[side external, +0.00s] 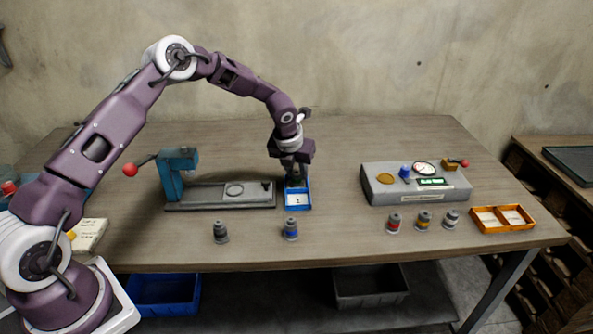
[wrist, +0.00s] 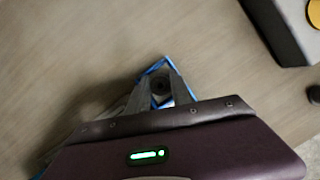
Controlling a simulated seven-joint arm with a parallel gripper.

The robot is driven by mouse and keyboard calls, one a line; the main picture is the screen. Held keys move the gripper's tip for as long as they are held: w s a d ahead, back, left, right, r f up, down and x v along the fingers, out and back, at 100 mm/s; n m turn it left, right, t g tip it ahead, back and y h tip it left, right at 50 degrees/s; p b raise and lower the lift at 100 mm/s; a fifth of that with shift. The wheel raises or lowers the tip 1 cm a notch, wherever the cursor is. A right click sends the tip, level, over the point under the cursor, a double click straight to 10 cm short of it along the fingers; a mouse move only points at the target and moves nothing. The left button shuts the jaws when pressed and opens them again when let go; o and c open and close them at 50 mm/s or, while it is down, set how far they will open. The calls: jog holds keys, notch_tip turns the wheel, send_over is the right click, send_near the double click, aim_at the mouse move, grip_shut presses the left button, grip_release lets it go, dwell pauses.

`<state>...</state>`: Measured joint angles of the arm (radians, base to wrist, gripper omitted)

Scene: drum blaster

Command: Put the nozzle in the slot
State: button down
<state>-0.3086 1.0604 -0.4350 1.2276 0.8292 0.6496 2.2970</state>
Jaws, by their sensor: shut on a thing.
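My gripper (side external: 295,180) points down at the back part of a small blue tray (side external: 307,205) with a white card marked "1". In the wrist view my gripper (wrist: 160,90) is shut on a dark round piece, seemingly a nozzle (wrist: 159,84), with blue tray edges (wrist: 156,66) around it. Whether the piece touches the tray floor is hidden. Other nozzles stand upright on the table: a dark one (side external: 220,232), a blue-banded one (side external: 290,229), and red (side external: 393,223), yellow (side external: 423,220) and pale-banded (side external: 450,218) ones at right.
A teal lever press (side external: 177,175) with a grey base plate (side external: 210,196) stands close left of the tray. A grey gauge box (side external: 415,190) is to the right. An orange divided tray (side external: 502,218) lies near the right edge. The table between blue tray and gauge box is clear.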

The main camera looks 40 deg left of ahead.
jog(key=c, duration=1.1)
grip_release()
jog(key=shift+f, duration=0.1)
jog(key=shift+c, duration=0.2)
jog(key=shift+r, duration=0.45)
jog(key=v, duration=1.1)
jog(key=shift+s+r, duration=0.2)
